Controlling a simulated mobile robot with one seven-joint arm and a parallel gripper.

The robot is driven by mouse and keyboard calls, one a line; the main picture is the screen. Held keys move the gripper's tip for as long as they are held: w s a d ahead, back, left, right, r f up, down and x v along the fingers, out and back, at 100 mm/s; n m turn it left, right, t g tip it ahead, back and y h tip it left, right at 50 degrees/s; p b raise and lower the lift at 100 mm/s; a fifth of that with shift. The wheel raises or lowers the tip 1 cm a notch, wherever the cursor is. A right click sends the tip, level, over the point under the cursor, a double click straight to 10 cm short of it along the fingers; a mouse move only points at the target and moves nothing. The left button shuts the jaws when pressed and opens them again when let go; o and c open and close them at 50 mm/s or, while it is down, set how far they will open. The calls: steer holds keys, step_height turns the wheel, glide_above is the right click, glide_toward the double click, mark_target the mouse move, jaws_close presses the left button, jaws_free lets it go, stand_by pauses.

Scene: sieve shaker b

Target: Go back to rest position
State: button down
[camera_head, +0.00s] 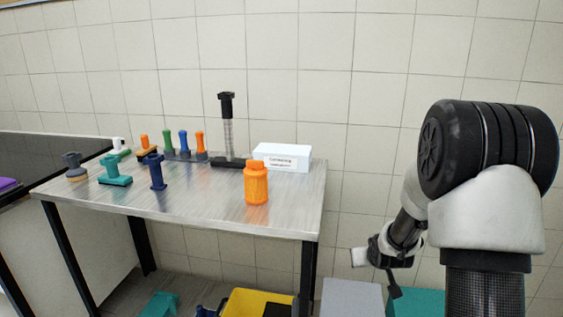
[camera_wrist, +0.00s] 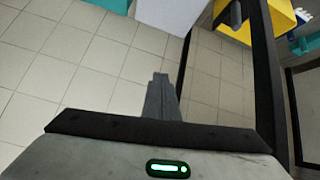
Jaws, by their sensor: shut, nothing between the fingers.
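My gripper (camera_wrist: 160,85) shows in the wrist view with its fingers together and nothing between them. It points toward the bare tiled floor. In the camera_head view my arm is at the right, folded down beside the table, with its wrist low and apart from the table's right edge. The fingertips are too small to make out clearly there.
A metal table (camera_head: 200,205) carries an orange jar (camera_head: 256,183), a white box (camera_head: 283,158), a black stand (camera_head: 228,135) and several coloured tools. Under it is a yellow bin (camera_head: 258,303). A grey box (camera_head: 350,298) stands on the floor below my wrist. A dark counter (camera_head: 45,150) is at left.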

steer(key=s+a+r, duration=0.3)
steer(key=s+r, duration=0.2)
steer(key=r, duration=0.5)
steer(key=s+a+r+g+p, duration=0.1)
steer(key=s+a+r, duration=0.25)
steer(key=s, duration=0.65)
steer(key=s+a+r+g+y, duration=0.1)
steer(key=s+a+r, duration=0.1)
steer(key=s+r, duration=0.5)
steer(key=s+a+r+g+p, duration=0.1)
steer(key=s+a+r, duration=0.2)
steer(key=s, duration=0.9)
step_height(320, 180, up, 24)
steer(key=p, duration=2.4)
steer(key=shift+w+d, duration=0.2)
steer(key=shift+d, duration=0.1)
